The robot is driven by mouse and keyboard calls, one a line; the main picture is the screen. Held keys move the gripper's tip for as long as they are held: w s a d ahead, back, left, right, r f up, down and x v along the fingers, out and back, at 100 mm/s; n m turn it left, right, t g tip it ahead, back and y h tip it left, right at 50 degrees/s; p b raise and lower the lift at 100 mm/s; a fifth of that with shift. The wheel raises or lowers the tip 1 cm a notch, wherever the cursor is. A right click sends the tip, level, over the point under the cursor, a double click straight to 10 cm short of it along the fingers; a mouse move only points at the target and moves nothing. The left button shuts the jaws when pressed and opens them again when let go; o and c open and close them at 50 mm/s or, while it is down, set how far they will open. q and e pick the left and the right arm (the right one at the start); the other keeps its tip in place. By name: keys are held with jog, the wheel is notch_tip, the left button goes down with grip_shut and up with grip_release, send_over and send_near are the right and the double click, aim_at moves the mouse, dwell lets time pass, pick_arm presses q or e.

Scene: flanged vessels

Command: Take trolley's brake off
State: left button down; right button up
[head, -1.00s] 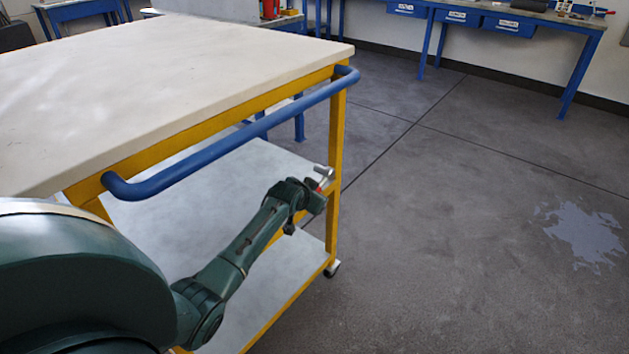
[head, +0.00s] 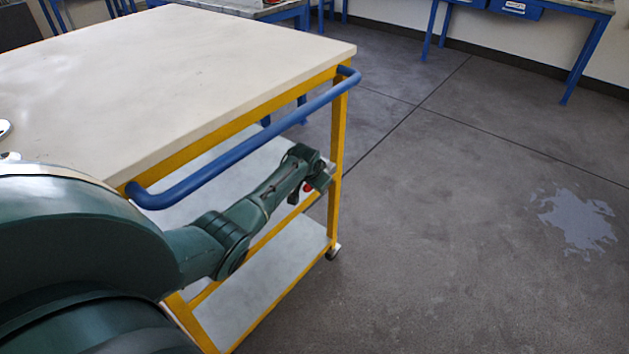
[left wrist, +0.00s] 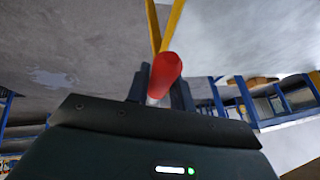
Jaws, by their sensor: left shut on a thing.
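The trolley (head: 250,50) has a pale top, a yellow frame and a blue push bar (head: 250,143) along its near end. My left gripper (head: 318,180) is by the trolley's right corner post, below the push bar. It is shut on the red grip of the brake lever (head: 308,187), which is mostly hidden by the gripper in the head view. In the left wrist view the red grip (left wrist: 166,72) sits between the two dark fingers, with a bit of pale metal rod below it. My right gripper is not in view.
The trolley's lower shelf (head: 270,285) is pale and bare where seen. The grey floor to the right is clear apart from a light patch (head: 578,220). Blue workbenches (head: 580,50) line the back wall.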

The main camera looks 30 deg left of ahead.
pick_arm(q)
jog(key=c, duration=1.2)
grip_release()
jog(key=shift+r, duration=0.1)
jog(key=shift+s+r, duration=0.1)
jog(key=shift+r, duration=0.05)
jog(key=p+v, duration=0.3)
jog(key=v, duration=0.9)
jog(key=shift+s+r+p, duration=0.15)
jog(key=shift+r+p, duration=0.15)
jog(key=shift+p, duration=0.1)
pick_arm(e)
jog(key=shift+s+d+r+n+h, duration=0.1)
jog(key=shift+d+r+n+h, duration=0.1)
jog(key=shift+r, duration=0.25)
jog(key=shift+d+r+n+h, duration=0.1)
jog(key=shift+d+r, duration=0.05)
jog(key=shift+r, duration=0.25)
pick_arm(q)
jog(key=shift+d+f, duration=0.1)
jog(key=shift+d, duration=0.05)
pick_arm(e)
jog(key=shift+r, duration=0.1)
